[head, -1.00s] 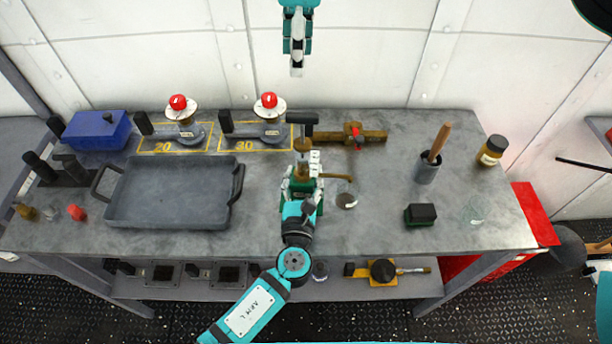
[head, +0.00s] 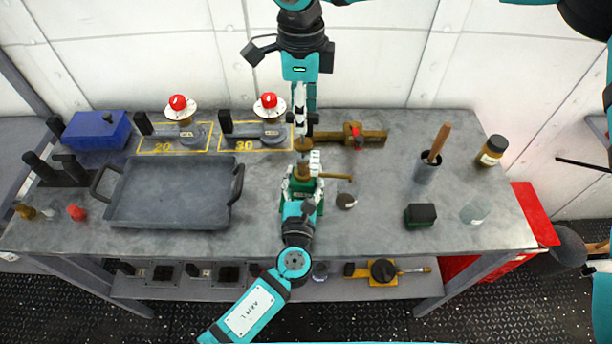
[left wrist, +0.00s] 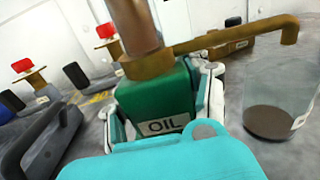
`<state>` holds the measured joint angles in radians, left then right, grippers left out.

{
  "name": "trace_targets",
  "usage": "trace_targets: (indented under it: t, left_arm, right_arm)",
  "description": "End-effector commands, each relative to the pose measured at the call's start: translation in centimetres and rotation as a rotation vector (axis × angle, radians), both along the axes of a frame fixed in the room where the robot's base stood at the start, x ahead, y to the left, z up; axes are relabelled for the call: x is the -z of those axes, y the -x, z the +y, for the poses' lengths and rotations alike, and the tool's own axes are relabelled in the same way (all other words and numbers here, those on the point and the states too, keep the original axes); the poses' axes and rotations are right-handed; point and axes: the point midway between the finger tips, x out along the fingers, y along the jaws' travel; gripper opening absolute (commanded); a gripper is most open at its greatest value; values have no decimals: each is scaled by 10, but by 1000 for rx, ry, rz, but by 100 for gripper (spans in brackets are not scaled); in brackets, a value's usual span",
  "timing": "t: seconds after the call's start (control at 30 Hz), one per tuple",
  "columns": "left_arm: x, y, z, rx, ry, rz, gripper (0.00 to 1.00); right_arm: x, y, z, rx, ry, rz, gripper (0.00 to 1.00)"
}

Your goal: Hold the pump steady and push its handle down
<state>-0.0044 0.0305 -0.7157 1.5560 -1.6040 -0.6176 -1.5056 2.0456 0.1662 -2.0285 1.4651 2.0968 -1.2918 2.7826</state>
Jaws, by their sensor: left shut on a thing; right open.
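The pump is a green can marked OIL (left wrist: 158,98) with a brass top and a brass spout (head: 338,176) pointing right. My left gripper (head: 301,192) is shut around the can, with fingers on both sides.
A grey tray (head: 110,214) lies to the left. Two red-knobbed items (head: 178,103) (head: 269,101) stand at the back. A brass valve piece (head: 372,137) lies behind right. A grey cup (head: 426,173), a black-green block (head: 420,215) and another glass (head: 474,212) stand at right.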

Motion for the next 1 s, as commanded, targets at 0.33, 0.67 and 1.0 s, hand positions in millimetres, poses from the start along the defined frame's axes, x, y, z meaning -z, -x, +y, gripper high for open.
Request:
trace_targets:
  t: [0.33,0.67,1.0]
  left_arm:
    - [0,0,-1,1,1,1,0]
    - [0,0,0,1,1,1,0]
    - [0,0,0,1,1,1,0]
  right_arm:
    - [15,0,0,0,-1,0,44]
    - [15,0,0,0,0,0,25]
    - [15,0,0,0,-1,-1,6]
